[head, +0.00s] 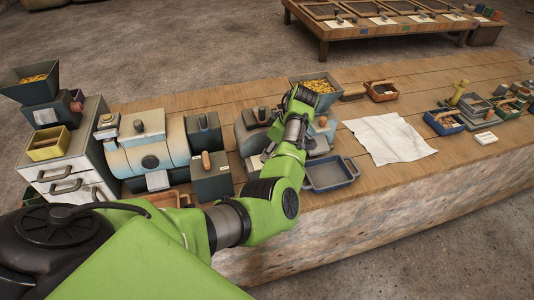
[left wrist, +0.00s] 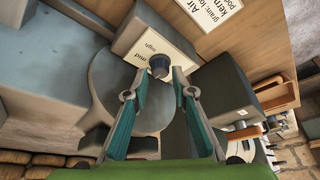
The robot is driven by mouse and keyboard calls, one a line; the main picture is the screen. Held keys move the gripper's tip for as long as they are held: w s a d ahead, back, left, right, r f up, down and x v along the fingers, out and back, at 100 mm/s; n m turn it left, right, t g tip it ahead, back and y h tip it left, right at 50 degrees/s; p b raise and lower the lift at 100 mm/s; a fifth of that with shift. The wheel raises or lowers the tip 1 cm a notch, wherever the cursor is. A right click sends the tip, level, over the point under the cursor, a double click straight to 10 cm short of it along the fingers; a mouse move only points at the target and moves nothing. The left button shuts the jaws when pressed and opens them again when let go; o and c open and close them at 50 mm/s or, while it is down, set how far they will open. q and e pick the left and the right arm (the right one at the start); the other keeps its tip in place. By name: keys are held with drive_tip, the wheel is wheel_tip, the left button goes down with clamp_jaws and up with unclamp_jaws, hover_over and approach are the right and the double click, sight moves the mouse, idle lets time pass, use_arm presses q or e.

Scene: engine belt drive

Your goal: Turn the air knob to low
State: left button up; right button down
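In the left wrist view a dark round knob (left wrist: 159,65) stands out from the machine in front of a pale label card (left wrist: 150,44). My right gripper is not in view.
A dark blue tray (head: 331,174) sits at the bench's front edge, right of my arm. A hopper with yellow grain (head: 317,84) stands behind. A blue machine (head: 145,148) is to the left. A white cloth (head: 388,138) lies flat on the right.

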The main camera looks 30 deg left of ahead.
use_arm(q)
drive_tip(key=v, duration=1)
